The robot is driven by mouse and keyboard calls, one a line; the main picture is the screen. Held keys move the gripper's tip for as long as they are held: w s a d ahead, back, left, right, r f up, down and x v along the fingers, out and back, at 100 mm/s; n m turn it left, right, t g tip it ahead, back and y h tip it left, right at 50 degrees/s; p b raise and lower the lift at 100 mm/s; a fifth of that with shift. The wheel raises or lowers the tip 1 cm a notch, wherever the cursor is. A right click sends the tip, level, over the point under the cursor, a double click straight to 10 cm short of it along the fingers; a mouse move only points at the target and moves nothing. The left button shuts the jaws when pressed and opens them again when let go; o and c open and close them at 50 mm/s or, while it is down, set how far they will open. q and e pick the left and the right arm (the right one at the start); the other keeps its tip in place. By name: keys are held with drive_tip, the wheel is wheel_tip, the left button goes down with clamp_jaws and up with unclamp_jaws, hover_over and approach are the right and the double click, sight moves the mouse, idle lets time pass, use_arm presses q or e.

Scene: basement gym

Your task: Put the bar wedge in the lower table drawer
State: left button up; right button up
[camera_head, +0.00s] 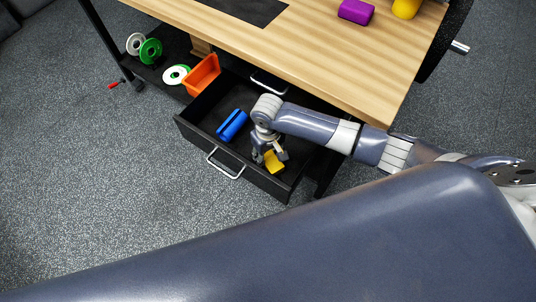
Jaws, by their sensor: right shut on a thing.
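The lower table drawer (232,166) is pulled out from under the wooden table, with its black front and silver handle facing the lower left. My right gripper (271,160) reaches down into the right part of the drawer, shut on a small yellow wedge-shaped piece, which I take to be the bar wedge (274,163). The wedge is at the drawer's right end, behind its front wall. I cannot tell whether it touches the drawer floor. A blue block (232,125) lies in the drawer, left of my gripper. My left gripper is not in view.
An orange bin (202,75) and several white and green discs (151,51) sit on a low shelf left of the drawer. A purple block (356,11) and a yellow object (405,8) are on the wooden tabletop (330,60). Red clips lie on the floor at left.

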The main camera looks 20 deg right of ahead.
sight(268, 156)
drive_tip(key=shift+r, duration=0.1)
drive_tip(key=o, duration=1.1)
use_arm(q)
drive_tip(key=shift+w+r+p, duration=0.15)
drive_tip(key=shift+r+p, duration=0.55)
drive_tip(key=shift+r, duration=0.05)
use_arm(e)
wheel_tip(268, 156, up, 12)
drive_tip(key=shift+r, duration=0.1)
